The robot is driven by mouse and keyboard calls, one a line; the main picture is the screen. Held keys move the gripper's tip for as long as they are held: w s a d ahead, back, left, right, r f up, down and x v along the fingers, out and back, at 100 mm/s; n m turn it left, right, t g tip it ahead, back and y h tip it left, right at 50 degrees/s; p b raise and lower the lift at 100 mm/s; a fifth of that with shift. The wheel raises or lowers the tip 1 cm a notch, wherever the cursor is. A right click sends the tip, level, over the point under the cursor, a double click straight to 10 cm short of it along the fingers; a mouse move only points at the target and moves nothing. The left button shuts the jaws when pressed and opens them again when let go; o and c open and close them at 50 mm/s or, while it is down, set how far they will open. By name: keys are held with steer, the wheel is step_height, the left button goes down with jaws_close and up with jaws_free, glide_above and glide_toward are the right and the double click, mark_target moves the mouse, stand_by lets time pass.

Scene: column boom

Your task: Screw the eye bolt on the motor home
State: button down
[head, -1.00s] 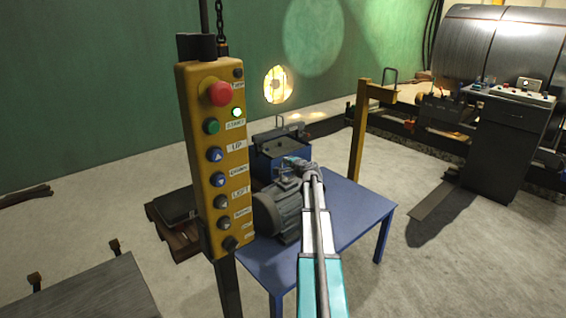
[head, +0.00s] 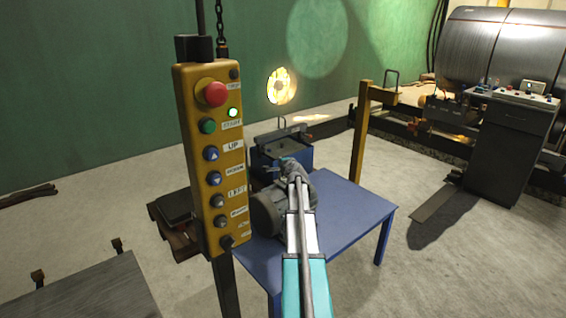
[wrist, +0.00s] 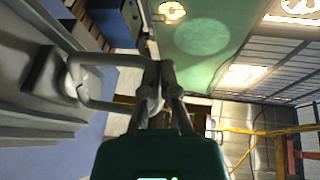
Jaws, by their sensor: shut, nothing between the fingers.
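The motor (head: 268,212) is a grey ribbed cylinder on the blue table; my arm covers part of it. In the wrist view its ribbed housing (wrist: 35,125) fills the left side. The eye bolt (wrist: 92,105) shows there as a pale metal loop standing out from a block on the housing. My gripper (wrist: 157,68) is shut with nothing held, its fingertips at the loop's outer end. They overlap the loop in the picture, and I cannot tell whether they touch it. In the head view my gripper (head: 284,165) is small above the motor, and the eye bolt cannot be made out.
The blue table (head: 345,205) has a clear right half. A blue box-like machine (head: 290,151) stands behind the motor. A yellow button pendant (head: 213,160) hangs close at left. A yellow post (head: 360,135) and a dark control cabinet (head: 505,150) stand to the right.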

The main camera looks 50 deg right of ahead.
steer(key=shift+r+x, duration=0.2)
steer(key=shift+x, duration=0.85)
steer(key=shift+w+d, duration=0.1)
steer(key=shift+w, duration=0.2)
stand_by(1.1)
steer(key=s+a+r+p, duration=0.1)
steer(key=a, duration=0.5)
steer(key=s+a+r+p, duration=0.1)
steer(key=a, duration=0.6)
steer(key=shift+s+a+r+p, duration=0.25)
steer(key=shift+s+r+p, duration=0.1)
